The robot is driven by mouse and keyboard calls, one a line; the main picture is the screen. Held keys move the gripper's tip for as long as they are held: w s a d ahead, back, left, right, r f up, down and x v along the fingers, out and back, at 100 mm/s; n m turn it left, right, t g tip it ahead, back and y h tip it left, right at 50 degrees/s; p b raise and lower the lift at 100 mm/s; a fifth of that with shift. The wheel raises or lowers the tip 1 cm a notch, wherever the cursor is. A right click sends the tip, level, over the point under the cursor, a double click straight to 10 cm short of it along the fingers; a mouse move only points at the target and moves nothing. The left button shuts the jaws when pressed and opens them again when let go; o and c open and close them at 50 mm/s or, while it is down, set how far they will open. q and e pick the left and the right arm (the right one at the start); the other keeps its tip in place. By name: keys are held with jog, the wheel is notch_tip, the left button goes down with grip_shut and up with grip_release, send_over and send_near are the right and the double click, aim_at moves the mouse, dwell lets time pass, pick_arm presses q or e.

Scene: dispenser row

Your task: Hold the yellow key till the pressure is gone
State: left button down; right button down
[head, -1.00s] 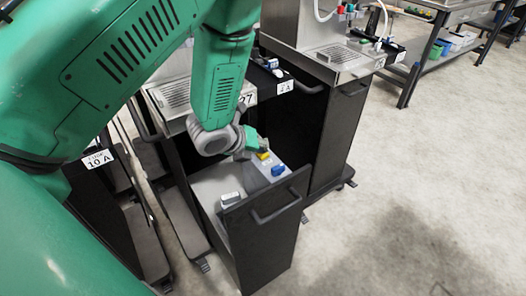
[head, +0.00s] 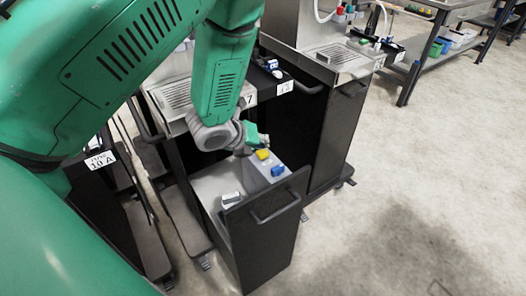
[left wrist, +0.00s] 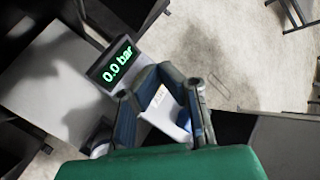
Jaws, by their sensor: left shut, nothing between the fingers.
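The yellow key (head: 263,154) sits on the grey ledge inside the pulled-out black drawer (head: 265,232), behind a blue key (head: 278,170). My left gripper (head: 252,142) is just up and left of the yellow key in the head view, seemingly clear of it. In the left wrist view its fingers (left wrist: 160,72) are shut with nothing between them. A display (left wrist: 112,65) there reads 0.0 bar in green. The yellow key cannot be made out in the wrist view. My right gripper is not in view.
A small white-sided box (head: 231,199) sits at the drawer's left side. Steel-topped dispenser cabinets (head: 340,55) stand behind. A workbench (head: 425,45) is at the back right. The pale floor (head: 430,170) to the right is clear.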

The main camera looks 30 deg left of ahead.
aim_at(262, 153)
pick_arm(q)
jog(key=shift+r+p, duration=2)
jog(key=shift+r, duration=0.6)
jog(key=shift+f, duration=0.1)
